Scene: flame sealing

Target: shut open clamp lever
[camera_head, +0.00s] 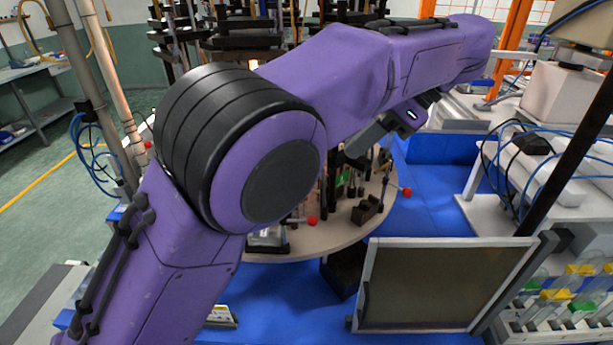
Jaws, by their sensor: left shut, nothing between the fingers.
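My left arm crosses the view from the lower left, and its purple links hide much of the round table. My left gripper (358,145) is beyond the forearm, pointing down and left over the round table (345,229), and looks shut and empty. Red-knobbed levers show at the table: one knob (312,220) at the front edge, another (407,191) sticking out at the right edge. A third red knob (148,144) shows at the left, beside my arm. I cannot tell which lever is open. The gripper appears apart from the visible knobs. My right gripper is not in view.
A dark framed screen (440,285) stands at the front right. A rack of tubes (560,310) is at the lower right corner. Blue surface (436,205) lies clear right of the table. Dark fixtures (235,45) rise behind my arm.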

